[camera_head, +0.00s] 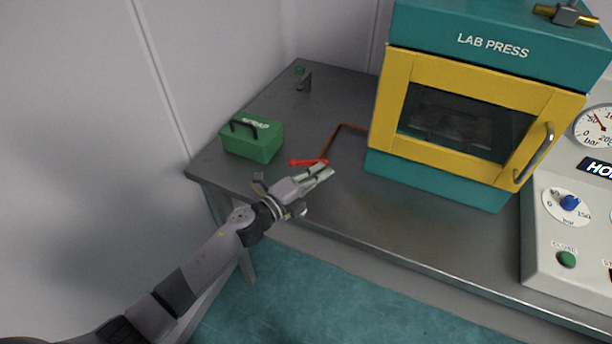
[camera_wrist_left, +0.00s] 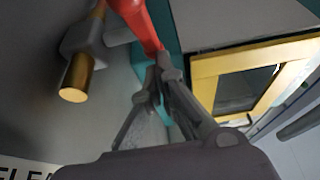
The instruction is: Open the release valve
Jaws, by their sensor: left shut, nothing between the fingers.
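The release valve has a red lever handle (camera_head: 306,162), which lies on the table side left of the press in the head view. In the left wrist view the red handle (camera_wrist_left: 138,20) comes down from the top, beside a grey valve body with a brass pipe end (camera_wrist_left: 78,78). My left gripper (camera_head: 322,173) is shut and empty, just to the right of and in front of the handle. In the wrist view its fingertips (camera_wrist_left: 160,68) meet at the handle's lower end; whether they touch it I cannot tell. My right gripper is not in view.
A copper pipe (camera_head: 335,137) runs behind the handle towards the teal and yellow lab press (camera_head: 390,110). A green box (camera_head: 253,142) stands to the left on the grey table (camera_head: 390,220). A control panel (camera_head: 545,240) with gauges stands at the right.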

